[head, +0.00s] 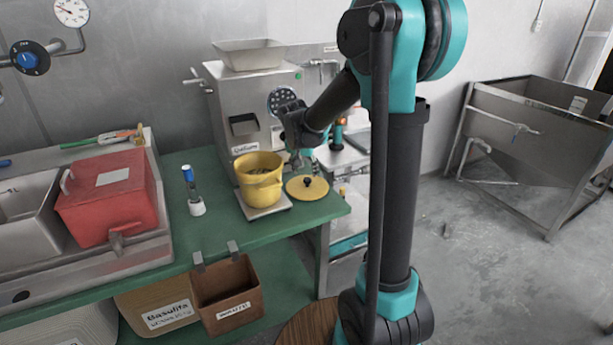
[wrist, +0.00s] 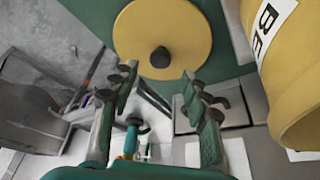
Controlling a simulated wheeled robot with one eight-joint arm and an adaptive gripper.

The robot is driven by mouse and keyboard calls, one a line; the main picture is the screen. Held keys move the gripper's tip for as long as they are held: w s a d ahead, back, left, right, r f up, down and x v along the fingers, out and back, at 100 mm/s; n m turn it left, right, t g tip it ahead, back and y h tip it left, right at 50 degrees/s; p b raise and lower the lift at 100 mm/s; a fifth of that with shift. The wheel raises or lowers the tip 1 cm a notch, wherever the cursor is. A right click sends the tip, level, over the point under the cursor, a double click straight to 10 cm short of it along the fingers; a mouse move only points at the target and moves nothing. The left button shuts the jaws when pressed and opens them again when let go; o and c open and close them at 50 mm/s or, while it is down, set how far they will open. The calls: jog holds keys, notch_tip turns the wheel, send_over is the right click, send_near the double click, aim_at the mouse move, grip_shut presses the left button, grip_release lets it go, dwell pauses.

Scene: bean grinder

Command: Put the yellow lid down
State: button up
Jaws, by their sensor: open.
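The yellow lid (head: 299,189) lies flat on the green table, right of the yellow pot, with its black knob up. In the wrist view the lid (wrist: 190,40) is at top centre, with its knob (wrist: 160,57) just beyond the fingertips. The yellow pot (head: 263,190) stands uncovered on a scale with dark contents; its side also shows at the right of the wrist view (wrist: 293,95). My gripper (wrist: 158,80) is open and empty, its fingers apart from the knob. In the head view my gripper (head: 296,160) is above and behind the lid.
A steel grinder (head: 225,100) stands behind the pot. The scale (head: 268,211) sits under the pot, beside the lid. The green table (head: 225,236) is clear in front.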

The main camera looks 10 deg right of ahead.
jog(key=v, duration=0.7)
jog(key=s+d+f+n, duration=0.1)
jog(key=s+f, duration=0.3)
jog(key=s, duration=0.4)
jog(key=s+d+f+n+y, duration=0.1)
jog(key=s+d+f+n, duration=0.1)
jog(key=s+f, duration=0.3)
jog(key=s+d+f+n+y, duration=0.1)
jog(key=s+f, duration=0.4)
jog(key=s, duration=0.8)
jog(key=shift+d+n, duration=0.7)
jog(key=shift+d, duration=0.55)
